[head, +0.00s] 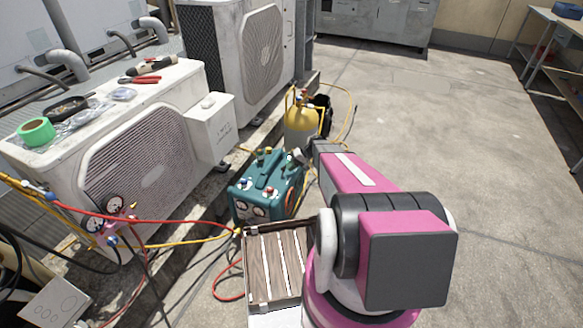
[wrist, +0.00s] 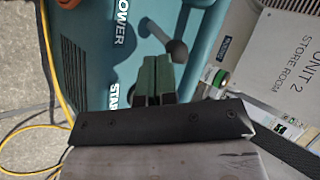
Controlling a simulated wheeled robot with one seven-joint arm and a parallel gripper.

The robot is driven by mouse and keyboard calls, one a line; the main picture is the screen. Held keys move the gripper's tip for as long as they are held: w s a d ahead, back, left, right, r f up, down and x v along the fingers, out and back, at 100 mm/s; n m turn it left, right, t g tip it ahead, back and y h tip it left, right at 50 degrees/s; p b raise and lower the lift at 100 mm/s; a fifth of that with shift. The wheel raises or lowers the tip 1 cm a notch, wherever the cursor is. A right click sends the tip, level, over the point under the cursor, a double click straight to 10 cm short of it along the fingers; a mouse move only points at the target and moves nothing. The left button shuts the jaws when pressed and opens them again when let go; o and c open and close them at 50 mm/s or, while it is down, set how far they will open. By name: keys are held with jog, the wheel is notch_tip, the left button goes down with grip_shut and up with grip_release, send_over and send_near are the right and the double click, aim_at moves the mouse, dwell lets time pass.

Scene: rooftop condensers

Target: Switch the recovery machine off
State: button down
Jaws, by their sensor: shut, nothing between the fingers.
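The recovery machine (head: 258,182) is a teal box with gauges on its front, standing on the ground right of the near condenser. In the wrist view its teal panel (wrist: 95,75) fills the left and middle, with the words POWER and START printed on it. A grey lever with a rounded end (wrist: 178,48) stands out from this panel. My gripper (wrist: 154,62) is shut and empty, its green fingertips just left of and below the lever. I cannot tell whether they touch it. In the head view my arm hides part of the machine's right side.
A yellow cylinder (head: 300,125) stands behind the machine. The near condenser (head: 140,165) is at the left, with tape and tools on top. Red and yellow hoses run from a gauge manifold (head: 115,220) to the machine. A slatted wooden surface (head: 273,265) is in front. Open floor (head: 450,130) lies right.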

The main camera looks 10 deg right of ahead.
jog(key=shift+s+a+r+n+t+h, duration=0.3)
jog(key=shift+s+r+t+h, duration=0.05)
jog(key=shift+s+t+h, duration=0.15)
dwell(0.3)
jog(key=shift+s+a+r+n+t+h, duration=0.25)
jog(key=shift+s+t+h, duration=0.15)
jog(key=shift+s+t, duration=0.1)
jog(key=shift+s+a+r+n+t+h, duration=0.1)
jog(key=shift+s+a+n+t+h, duration=0.15)
jog(key=shift+s+t+h, duration=0.2)
jog(key=shift+s+a+n+t+h, duration=0.55)
jog(key=shift+s+t+h, duration=0.1)
jog(key=shift+t, duration=0.6)
jog(key=shift+w, duration=0.1)
jog(key=shift+r, duration=0.1)
jog(key=shift+r, duration=0.7)
jog(key=shift+d, duration=0.1)
